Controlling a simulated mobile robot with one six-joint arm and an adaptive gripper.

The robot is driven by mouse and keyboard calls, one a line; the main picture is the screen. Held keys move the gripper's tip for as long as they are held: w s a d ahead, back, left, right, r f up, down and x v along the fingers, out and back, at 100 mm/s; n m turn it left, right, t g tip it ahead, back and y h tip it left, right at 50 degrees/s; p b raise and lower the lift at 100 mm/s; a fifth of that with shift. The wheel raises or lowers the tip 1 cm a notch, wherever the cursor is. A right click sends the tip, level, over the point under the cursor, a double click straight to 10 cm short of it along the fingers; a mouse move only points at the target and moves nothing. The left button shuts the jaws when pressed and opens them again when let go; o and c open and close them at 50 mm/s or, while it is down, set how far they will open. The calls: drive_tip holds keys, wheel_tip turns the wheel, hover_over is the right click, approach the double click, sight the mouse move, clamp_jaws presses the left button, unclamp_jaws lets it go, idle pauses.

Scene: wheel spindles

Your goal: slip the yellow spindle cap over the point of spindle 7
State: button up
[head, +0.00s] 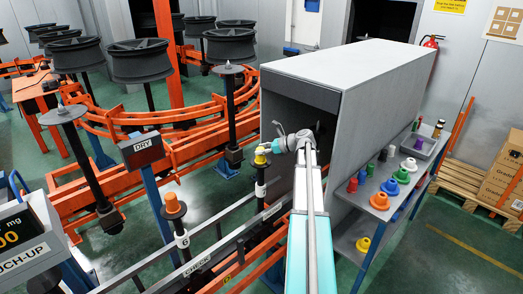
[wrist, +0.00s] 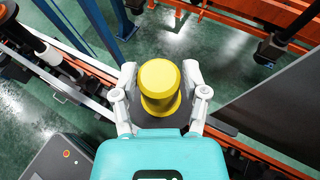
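The yellow spindle cap (wrist: 160,82) sits between the two fingers of my gripper (wrist: 160,88), which press close on its sides in the wrist view. In the head view the gripper (head: 272,147) holds the yellow cap (head: 261,159) upright at the top of a dark spindle with a white label (head: 261,189), beside the grey hood. The number on that label is too small to read. It is the spindle just beyond spindle 6 (head: 180,232). I cannot tell whether the cap is over the spindle's point or just above it; the point is hidden.
Spindle 6 wears an orange cap (head: 172,204). The grey hood (head: 345,100) stands close right of my gripper. A side shelf (head: 345,229) carries several coloured caps; another yellow one (head: 363,244) lies lower. Orange rails (head: 110,195) and wheel-bearing spindles fill the left.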

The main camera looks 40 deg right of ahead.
drive_tip(key=o, duration=0.3)
drive_tip(key=shift+r, duration=0.15)
